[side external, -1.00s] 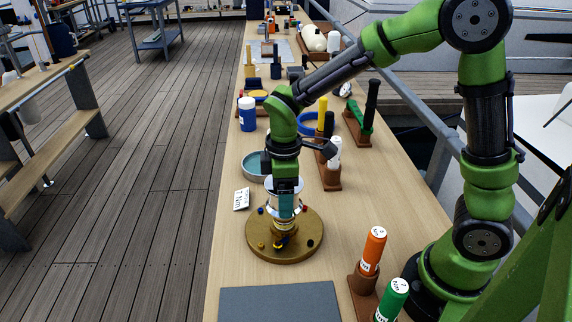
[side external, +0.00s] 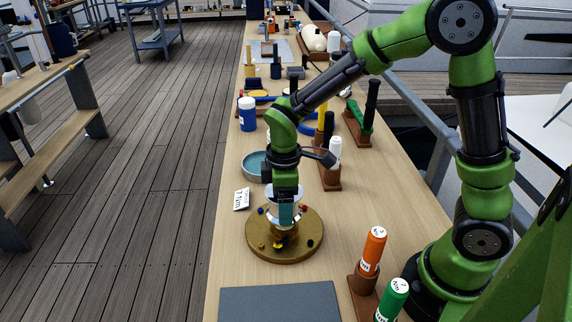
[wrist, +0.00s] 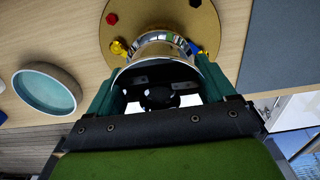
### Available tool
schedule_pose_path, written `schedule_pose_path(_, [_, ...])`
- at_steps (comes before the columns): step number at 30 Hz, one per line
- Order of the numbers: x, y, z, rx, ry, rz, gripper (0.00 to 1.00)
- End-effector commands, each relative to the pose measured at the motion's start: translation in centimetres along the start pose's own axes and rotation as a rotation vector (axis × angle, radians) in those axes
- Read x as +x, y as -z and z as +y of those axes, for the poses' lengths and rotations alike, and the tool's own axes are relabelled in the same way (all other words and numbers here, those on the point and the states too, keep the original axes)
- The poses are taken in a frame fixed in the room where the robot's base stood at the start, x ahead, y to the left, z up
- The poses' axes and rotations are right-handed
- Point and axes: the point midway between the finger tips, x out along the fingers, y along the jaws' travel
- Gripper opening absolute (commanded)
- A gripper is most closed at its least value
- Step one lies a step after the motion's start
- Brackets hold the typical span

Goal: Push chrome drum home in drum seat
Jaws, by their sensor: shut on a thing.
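The chrome drum (wrist: 160,45) is between the two teal fingers of my gripper (wrist: 160,85) in the wrist view. In the side view my gripper (side external: 286,212) points down and is shut on the drum (side external: 271,206), which shows behind the fingers. The drum is over the middle of the round brass base (side external: 262,250), above a narrower brass part. The drum seat itself is hidden under the drum and fingers, so I cannot tell how deep the drum sits. Small coloured pegs stand on the base, including a red one (wrist: 112,19) and a yellow one (wrist: 118,47).
A teal-lined round dish (side external: 256,166) and a small white card (side external: 242,199) lie behind the base. A grey mat (side external: 280,303) is in front. A blue-and-white bottle (side external: 247,115) stands farther back.

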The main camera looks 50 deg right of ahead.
Motion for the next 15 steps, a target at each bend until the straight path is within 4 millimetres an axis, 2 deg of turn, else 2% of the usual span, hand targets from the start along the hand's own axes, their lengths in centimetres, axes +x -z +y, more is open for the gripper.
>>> schedule_pose_path(15, [1.1, 0.1, 0.1, 0.000, -0.002, 0.002, 0.15])
